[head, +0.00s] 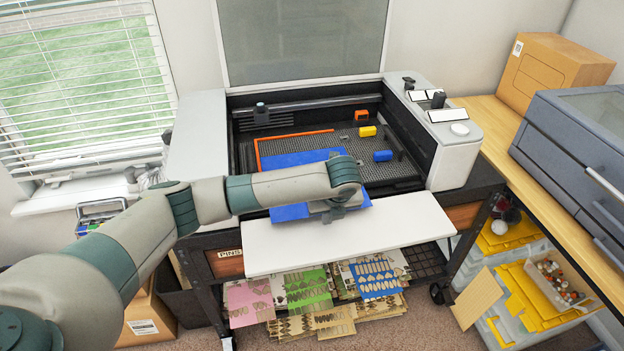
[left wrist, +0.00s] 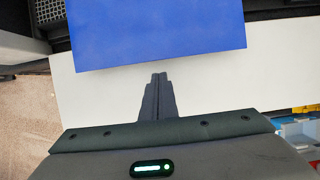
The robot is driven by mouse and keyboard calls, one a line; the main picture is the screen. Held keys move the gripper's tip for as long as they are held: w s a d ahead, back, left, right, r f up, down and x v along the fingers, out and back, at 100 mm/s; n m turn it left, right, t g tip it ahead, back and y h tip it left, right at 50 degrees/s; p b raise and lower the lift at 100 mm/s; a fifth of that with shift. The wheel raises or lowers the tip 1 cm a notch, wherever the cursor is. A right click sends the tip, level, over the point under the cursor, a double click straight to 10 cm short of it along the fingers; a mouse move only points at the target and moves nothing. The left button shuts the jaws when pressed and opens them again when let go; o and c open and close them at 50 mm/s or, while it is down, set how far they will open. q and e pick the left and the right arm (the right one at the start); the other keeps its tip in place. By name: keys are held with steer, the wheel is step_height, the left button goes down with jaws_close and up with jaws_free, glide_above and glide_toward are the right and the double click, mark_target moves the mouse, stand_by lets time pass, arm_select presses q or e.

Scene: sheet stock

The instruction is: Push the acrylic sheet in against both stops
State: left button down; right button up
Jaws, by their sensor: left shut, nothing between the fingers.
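The blue acrylic sheet (head: 297,158) lies partly on the dark bed of the machine, its front part over the white front flap (head: 420,222). Two orange strips form a corner on the bed: a back stop (head: 300,134) and a left stop (head: 257,155). A strip of bed shows between the sheet and the back stop. The sheet's far left corner is close to the left stop; contact is unclear. My left gripper (left wrist: 158,76) is shut and empty, over the white flap just short of the sheet's front edge. My forearm hides part of the sheet. My right gripper is out of view.
A yellow block (head: 367,131), a blue cylinder (head: 383,156) and a small orange piece (head: 361,115) sit on the bed right of the sheet. The machine's raised lid (head: 302,40) stands behind. Cut sheets (head: 310,290) lie below the flap.

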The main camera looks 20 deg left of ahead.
arm_select(q)
steer(key=shift+w+a, duration=0.15)
steer(key=shift+w, duration=0.1)
stand_by(0.4)
steer(key=shift+w+a, duration=0.6)
steer(key=shift+w, duration=0.3)
steer(key=shift+w+a+b, duration=0.4)
steer(key=shift+w, duration=0.15)
steer(key=shift+w+a, duration=0.6)
steer(key=shift+w, duration=0.3)
steer(key=shift+w+a+b, duration=0.2)
steer(key=shift+w+b, duration=0.1)
steer(key=shift+w+a+b, duration=0.3)
steer(key=shift+w+a, duration=0.25)
steer(key=shift+w, duration=0.35)
steer(key=shift+w+a, duration=0.25)
steer(key=shift+w, duration=0.05)
steer(key=shift+w+a+b, duration=0.55)
steer(key=shift+w+a, duration=0.05)
steer(key=shift+w, duration=0.3)
steer(key=shift+w+a+b, duration=0.5)
steer(key=shift+w+a, duration=0.1)
steer(key=shift+w, duration=0.25)
